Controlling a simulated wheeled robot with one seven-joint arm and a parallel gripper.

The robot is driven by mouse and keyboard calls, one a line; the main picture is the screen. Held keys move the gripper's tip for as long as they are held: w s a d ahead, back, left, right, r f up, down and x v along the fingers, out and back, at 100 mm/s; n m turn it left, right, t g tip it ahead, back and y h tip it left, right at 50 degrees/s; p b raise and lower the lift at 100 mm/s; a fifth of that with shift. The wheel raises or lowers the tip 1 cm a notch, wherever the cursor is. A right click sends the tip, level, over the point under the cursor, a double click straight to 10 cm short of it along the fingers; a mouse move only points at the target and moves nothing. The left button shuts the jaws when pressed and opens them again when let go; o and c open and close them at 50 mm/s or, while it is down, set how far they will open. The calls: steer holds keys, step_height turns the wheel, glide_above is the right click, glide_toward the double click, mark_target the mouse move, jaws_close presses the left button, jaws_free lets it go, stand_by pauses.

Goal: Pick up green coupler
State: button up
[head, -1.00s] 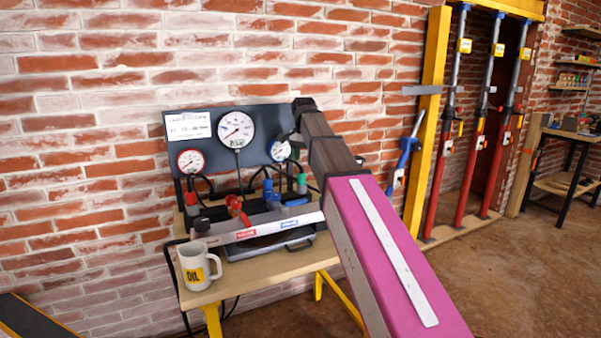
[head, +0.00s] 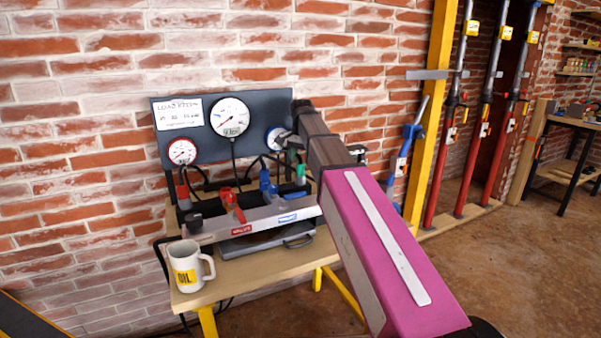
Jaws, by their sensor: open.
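The green coupler (head: 301,174) is a small upright cylinder at the right end of the test bench's valve row, in front of the dark gauge panel. My arm comes in from the lower right, bending down at its far end. My gripper (head: 291,148) is small and dark there, above and slightly left of the green coupler, in front of the right gauge. Its jaws are open, but the fingertips are hard to make out. I cannot tell whether they touch the coupler. A blue fitting (head: 268,184) and a red valve handle (head: 231,205) stand to its left.
The gauge panel (head: 205,145) stands behind the fittings, close to the brick wall. A grey bar (head: 262,223) runs along the front. A white mug (head: 190,268) stands at the table's (head: 245,277) left front. Black hoses loop behind the fittings. A yellow post (head: 430,120) rises at right.

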mark_target(300, 163)
steer(key=f, duration=0.4)
steer(key=shift+s+a+f, duration=0.1)
steer(key=shift+a+f, duration=0.1)
steer(key=shift+f, duration=0.1)
steer(key=c, duration=1)
steer(key=shift+r, duration=0.2)
steer(key=shift+r, duration=0.6)
step_height(300, 163, up, 2)
steer(key=shift+r, duration=0.15)
steer(key=s+a+r, duration=0.2)
steer(key=s, duration=0.1)
steer(key=s+a+r, duration=0.2)
steer(key=s+a, duration=0.1)
steer(key=s+a+r, duration=0.2)
steer(key=s+r, duration=0.1)
steer(key=shift+a+r, duration=0.1)
steer(key=shift+a, duration=0.05)
